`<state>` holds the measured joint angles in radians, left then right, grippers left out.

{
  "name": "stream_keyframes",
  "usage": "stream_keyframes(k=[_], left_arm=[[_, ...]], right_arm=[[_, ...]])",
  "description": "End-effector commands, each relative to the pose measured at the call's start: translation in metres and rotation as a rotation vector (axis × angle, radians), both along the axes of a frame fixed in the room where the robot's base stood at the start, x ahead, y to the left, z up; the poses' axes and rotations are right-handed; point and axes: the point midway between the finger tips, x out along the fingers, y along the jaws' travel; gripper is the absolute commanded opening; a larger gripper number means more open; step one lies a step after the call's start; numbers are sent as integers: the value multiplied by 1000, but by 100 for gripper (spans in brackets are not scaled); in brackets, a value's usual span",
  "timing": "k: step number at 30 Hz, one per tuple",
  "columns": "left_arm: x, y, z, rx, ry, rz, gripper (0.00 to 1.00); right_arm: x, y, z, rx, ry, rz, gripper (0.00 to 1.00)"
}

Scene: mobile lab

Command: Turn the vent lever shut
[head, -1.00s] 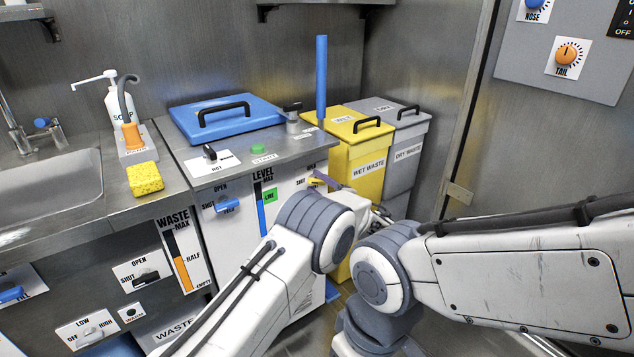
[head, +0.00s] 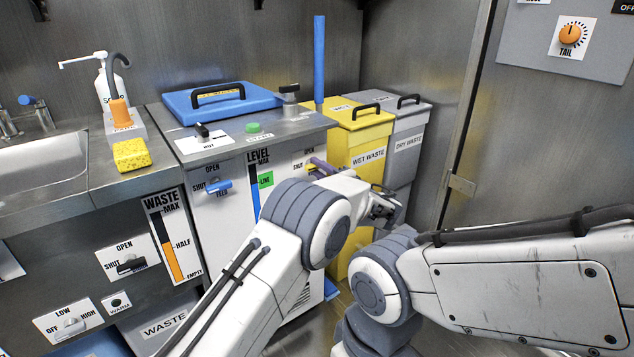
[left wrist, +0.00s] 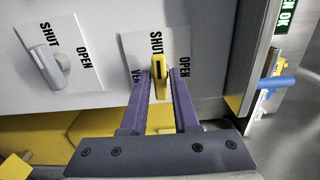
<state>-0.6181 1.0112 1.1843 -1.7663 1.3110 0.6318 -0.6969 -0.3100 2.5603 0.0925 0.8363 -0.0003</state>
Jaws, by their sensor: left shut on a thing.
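The yellow vent lever (left wrist: 157,80) shows in the left wrist view on a white label with SHUT, OPEN and a partly hidden VENT. It lies in line with the word SHUT, but its exact angle is hard to judge. My left gripper (left wrist: 164,78) has its two purple fingers on either side of the lever and is shut on it. In the head view, my left gripper (head: 315,165) is at the upper right of the white cabinet front (head: 228,215), and it largely hides the lever and part of its label. My right gripper is not in view.
A blue feed lever (head: 218,187) and a level gauge (head: 258,185) are on the same front. A yellow wet waste bin (head: 365,158) and grey dry waste bin (head: 407,144) stand just right. A grey lever (left wrist: 52,66) sits beside the vent label in the wrist view.

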Motion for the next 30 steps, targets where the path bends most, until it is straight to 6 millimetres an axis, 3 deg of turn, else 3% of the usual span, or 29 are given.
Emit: stream_keyframes(k=[2,12,13,15,30], left_arm=[[-1,-3,-4,-20,-10,-6,0],[-1,-2,-2,-30,-15,-5,0],[-1,-2,-2,-30,-15,-5,32],[-1,-2,-2,-28,-16,-4,50],[-4,-6,-1,-29,-18,-2,50]], right_arm=[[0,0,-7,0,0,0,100],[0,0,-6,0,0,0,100],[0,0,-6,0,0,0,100],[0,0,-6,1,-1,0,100],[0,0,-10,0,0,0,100]])
